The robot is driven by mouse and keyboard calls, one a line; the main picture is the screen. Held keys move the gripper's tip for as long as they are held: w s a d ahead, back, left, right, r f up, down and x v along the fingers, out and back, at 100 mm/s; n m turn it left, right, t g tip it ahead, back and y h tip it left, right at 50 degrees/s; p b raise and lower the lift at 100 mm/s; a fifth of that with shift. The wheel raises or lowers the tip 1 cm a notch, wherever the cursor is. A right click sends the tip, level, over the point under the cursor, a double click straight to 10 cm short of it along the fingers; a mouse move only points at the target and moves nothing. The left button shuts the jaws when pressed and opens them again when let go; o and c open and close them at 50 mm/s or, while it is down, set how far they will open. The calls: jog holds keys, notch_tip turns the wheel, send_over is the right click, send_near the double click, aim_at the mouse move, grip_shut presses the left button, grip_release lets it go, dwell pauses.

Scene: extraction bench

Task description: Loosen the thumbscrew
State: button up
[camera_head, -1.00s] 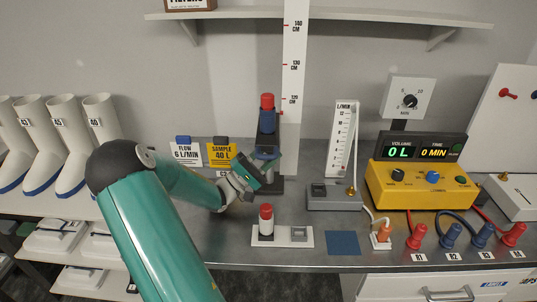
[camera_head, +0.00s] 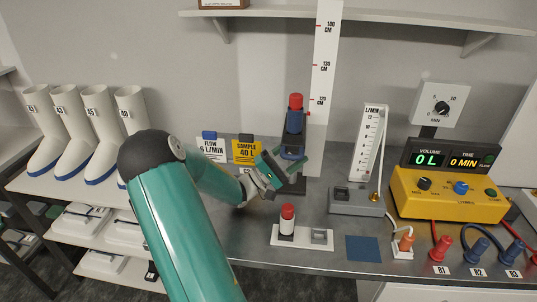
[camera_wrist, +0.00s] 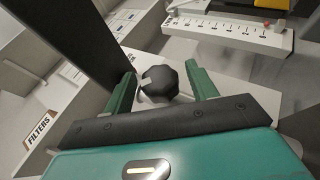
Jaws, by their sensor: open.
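The thumbscrew looks to be a dark round knob (camera_wrist: 158,84) in the wrist view. It stands between the two green fingers of my gripper (camera_wrist: 160,72), with a visible gap at the right finger; I cannot tell whether the left one touches it. In the head view my gripper (camera_head: 269,172) is open at the left side of a dark stand (camera_head: 292,187). The stand carries a blue holder with a red-topped blue piece (camera_head: 295,112) in front of a tall height scale (camera_head: 322,75). The knob is hidden there by my gripper.
A white plate (camera_head: 285,241) with a red-and-white cylinder (camera_head: 287,219) lies in front of the stand. Flow and sample cards (camera_head: 247,151) stand behind my arm. A flowmeter (camera_head: 368,150) and yellow meter box (camera_head: 445,200) are to the right. A blue square (camera_head: 362,249) is bare.

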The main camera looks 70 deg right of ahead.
jog(key=m+t+y, duration=0.3)
jog(key=y, duration=0.1)
jog(key=shift+s+r, duration=0.1)
jog(key=m+t+y, duration=0.1)
jog(key=t+y, duration=0.1)
jog(key=shift+t, duration=0.3)
jog(key=shift+w+a, duration=0.15)
jog(key=shift+w, duration=0.2)
jog(key=v, duration=1.3)
